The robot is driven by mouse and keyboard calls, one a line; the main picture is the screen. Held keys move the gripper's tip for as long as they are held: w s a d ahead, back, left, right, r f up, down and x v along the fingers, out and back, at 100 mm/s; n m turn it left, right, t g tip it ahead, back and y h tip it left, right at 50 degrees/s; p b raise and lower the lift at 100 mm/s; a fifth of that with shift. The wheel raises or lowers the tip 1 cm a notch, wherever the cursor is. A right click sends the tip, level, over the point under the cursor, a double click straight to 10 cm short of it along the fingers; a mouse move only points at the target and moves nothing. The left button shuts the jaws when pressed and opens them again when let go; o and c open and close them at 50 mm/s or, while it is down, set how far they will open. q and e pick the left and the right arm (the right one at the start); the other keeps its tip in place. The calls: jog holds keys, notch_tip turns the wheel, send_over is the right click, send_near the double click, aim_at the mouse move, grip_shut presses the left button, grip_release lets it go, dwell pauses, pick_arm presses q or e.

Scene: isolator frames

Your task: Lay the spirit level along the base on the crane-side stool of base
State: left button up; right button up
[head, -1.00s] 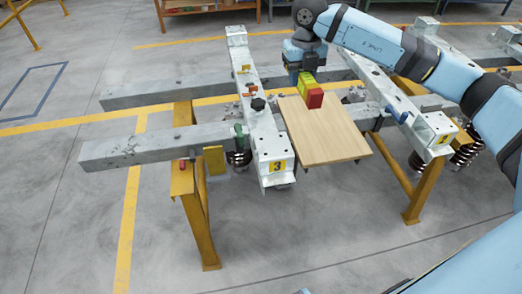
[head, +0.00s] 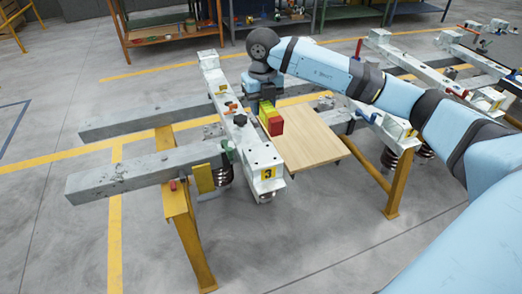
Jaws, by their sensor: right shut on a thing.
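My right gripper (head: 266,98) is shut on a yellow block with a red end (head: 275,126), which looks like the spirit level seen nearly end-on. It hangs beside the right edge of the grey base marked 3 (head: 262,158), over the back left part of the wooden board (head: 315,145). The base lies across two grey beams and carries a black knob (head: 240,120) and small orange and green parts. I cannot tell which of its raised pads is the crane-side stool. The gripper's fingertips are mostly hidden. My left gripper is not in view.
A yellow trestle (head: 188,235) holds up the beams (head: 130,175) at the left. A second grey base (head: 398,127) with springs stands to the right, beneath my right arm. Shelves with tools (head: 170,36) stand at the back. The floor in front is clear.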

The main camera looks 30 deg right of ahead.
send_over(262, 154)
notch_tip(262, 154, down, 10)
jog(key=shift+f, duration=0.1)
notch_tip(262, 154, down, 4)
jog(key=shift+s+f, duration=0.1)
jog(key=shift+f, duration=0.5)
jog(key=shift+f, duration=0.15)
jog(key=o, duration=1)
jog(key=shift+o, duration=0.2)
